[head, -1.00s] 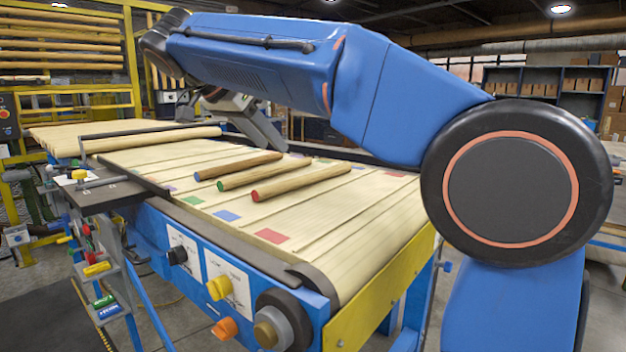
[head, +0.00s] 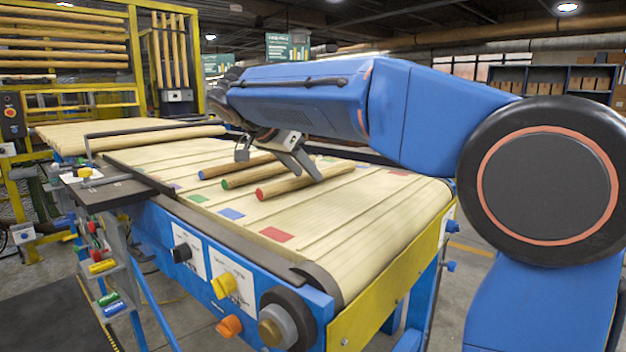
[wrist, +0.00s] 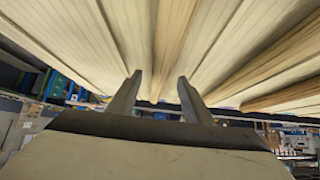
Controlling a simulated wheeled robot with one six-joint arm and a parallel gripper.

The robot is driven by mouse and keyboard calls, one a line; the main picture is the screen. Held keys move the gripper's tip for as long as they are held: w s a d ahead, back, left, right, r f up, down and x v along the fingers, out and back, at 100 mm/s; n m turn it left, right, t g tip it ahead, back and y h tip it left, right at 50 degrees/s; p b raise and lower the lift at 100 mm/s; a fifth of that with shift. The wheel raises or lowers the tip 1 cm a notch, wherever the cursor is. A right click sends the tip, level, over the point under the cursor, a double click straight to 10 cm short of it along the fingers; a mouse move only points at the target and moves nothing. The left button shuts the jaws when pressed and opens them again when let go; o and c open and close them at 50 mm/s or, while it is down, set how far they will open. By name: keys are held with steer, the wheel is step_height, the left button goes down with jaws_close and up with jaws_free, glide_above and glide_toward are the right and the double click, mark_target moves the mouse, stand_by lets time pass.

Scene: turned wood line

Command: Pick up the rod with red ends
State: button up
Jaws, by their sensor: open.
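The rod with red ends (head: 290,187) lies on the slatted conveyor bed, its red end facing the front left. It is the nearest of three brown wooden rods. A green-ended rod (head: 247,177) and a blue-ended rod (head: 225,168) lie behind it, roughly parallel. My gripper (head: 313,176) reaches down over the right part of the red-ended rod, hiding some of the rods there. In the wrist view, my gripper (wrist: 160,77) is open with nothing clearly held. A darker brown rod (wrist: 174,38) runs up beyond the gap between the fingers; its end colour is not visible.
Red (head: 275,234), blue (head: 231,213) and green (head: 198,198) patches mark the bed's front. A dark side plate (head: 110,195) and rail stand at the left. Knobs line the blue front panel (head: 200,250). The bed's near right part is clear.

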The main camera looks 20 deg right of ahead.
steer(key=shift+x, duration=0.9)
jaws_close()
steer(key=shift+r, duration=0.1)
